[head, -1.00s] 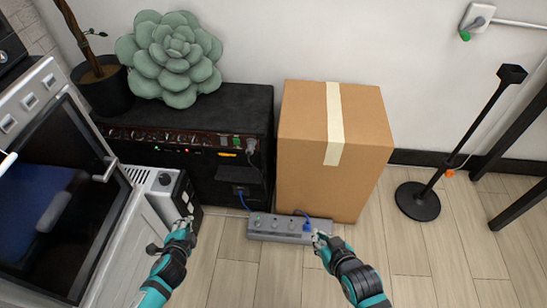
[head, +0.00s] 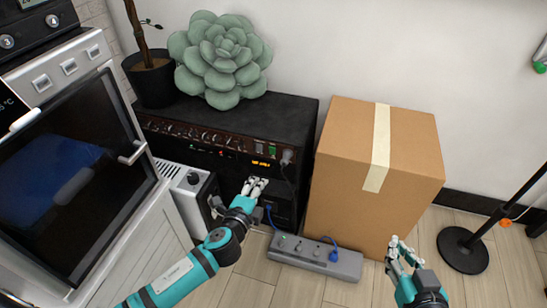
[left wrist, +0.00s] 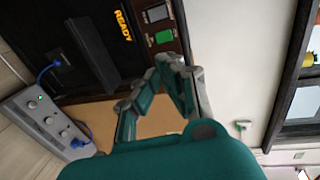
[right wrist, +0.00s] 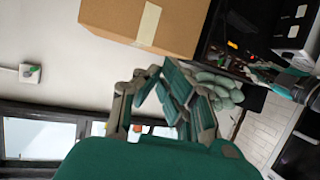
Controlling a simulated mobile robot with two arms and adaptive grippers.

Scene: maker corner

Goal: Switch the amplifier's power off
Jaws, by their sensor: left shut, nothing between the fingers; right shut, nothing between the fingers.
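The black amplifier (head: 300,112) stands against the wall, with a row of knobs on its front panel. Toward the panel's right end is a green switch (head: 272,150), lit, beside a dark switch (head: 258,148); the left wrist view shows the green switch (left wrist: 164,36) and the dark switch (left wrist: 156,13) near orange lettering "READY" (left wrist: 123,25). My left gripper (head: 257,183) is shut and empty, in front of the amplifier and below the switches in the head view, apparently not touching them. My right gripper (head: 396,246) is shut and empty, in front of the cardboard box.
The cardboard box (head: 345,140) stands right of the amplifier. A grey power strip (head: 300,257) with blue plugs lies on the floor before them. A grey-white box (head: 185,185) and oven (head: 75,150) are at left. A black stand (head: 463,250) is at right.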

